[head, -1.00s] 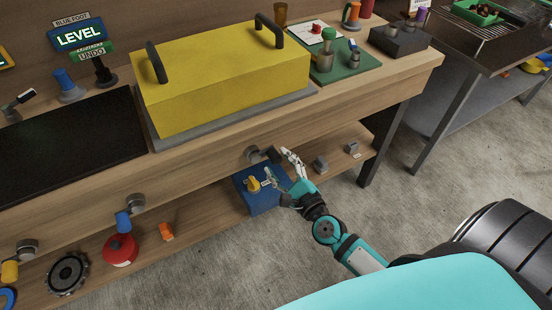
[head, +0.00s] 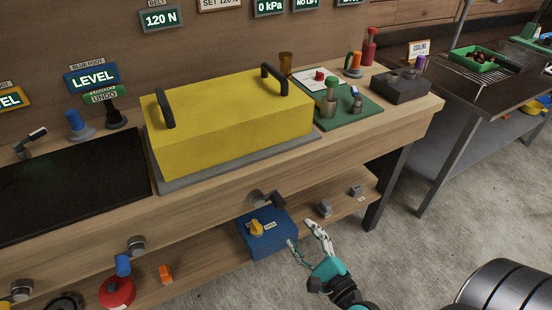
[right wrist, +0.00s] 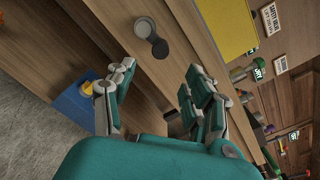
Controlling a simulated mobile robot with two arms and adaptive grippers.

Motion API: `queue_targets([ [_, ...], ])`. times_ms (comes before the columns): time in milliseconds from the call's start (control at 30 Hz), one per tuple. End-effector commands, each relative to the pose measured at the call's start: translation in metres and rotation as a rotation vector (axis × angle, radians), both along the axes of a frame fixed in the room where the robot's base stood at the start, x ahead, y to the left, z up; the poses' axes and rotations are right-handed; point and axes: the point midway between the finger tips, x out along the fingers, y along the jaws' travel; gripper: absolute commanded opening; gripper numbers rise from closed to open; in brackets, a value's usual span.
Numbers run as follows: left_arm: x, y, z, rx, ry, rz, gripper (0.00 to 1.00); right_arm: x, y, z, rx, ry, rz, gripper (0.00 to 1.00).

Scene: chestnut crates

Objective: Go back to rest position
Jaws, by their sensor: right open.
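My right gripper (head: 305,243) is open and empty in the head view. It is in front of the bench, to the right of a blue box (head: 266,234) with a yellow knob (head: 257,228), and apart from it. In the right wrist view the fingers of the right gripper (right wrist: 152,95) are spread with nothing between them. The blue box (right wrist: 76,108) shows there at the left, beyond a finger. A dark-handled round knob (right wrist: 147,30) on the bench front is ahead of the fingers. My left gripper is not in view.
The wooden bench (head: 358,131) carries a yellow cover (head: 235,120) with two black handles, a green board (head: 350,112) and a dark box (head: 400,88). The lower shelf holds a red round object (head: 116,291). Bare concrete floor (head: 420,245) lies at the right.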

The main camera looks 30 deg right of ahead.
Motion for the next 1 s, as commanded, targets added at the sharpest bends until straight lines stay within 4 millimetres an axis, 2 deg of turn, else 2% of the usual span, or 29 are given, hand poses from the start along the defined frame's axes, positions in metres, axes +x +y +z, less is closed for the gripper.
queue_targets([
  [167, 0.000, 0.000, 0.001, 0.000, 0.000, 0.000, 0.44, 0.000, 0.000, -0.003, -0.018, 0.006, 0.001, 0.53],
  [267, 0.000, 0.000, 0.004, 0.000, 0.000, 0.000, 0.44, 0.000, -0.001, -0.027, -0.143, 0.045, 0.015, 0.53],
  [367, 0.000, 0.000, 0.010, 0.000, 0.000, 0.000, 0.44, -0.004, -0.003, -0.079, -0.413, 0.131, 0.066, 0.53],
  [467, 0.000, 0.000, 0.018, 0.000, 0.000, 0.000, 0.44, -0.020, -0.004, -0.149, -0.764, 0.251, 0.178, 0.53],
  [500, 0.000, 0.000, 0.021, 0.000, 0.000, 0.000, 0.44, -0.031, -0.004, -0.178, -0.904, 0.301, 0.242, 0.53],
  [600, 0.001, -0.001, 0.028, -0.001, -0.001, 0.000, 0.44, -0.065, -0.005, -0.247, -1.225, 0.410, 0.440, 0.53],
  [667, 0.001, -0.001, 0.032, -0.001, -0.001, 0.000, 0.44, -0.092, -0.004, -0.285, -1.398, 0.464, 0.589, 0.53],
  [700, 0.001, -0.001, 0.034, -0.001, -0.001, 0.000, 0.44, -0.111, -0.003, -0.308, -1.505, 0.492, 0.699, 0.53],
  [767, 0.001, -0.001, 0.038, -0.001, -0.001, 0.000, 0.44, -0.144, -0.001, -0.340, -1.650, 0.519, 0.880, 0.53],
  [800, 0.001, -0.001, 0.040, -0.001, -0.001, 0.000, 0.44, -0.168, 0.000, -0.358, -1.734, 0.526, 1.010, 0.53],
  [900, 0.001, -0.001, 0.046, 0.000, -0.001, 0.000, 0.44, -0.223, 0.004, -0.391, -1.893, 0.504, 1.328, 0.53],
  [1000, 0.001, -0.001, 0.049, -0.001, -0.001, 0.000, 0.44, -0.269, 0.008, -0.410, -1.980, 0.445, 1.594, 0.53],
])
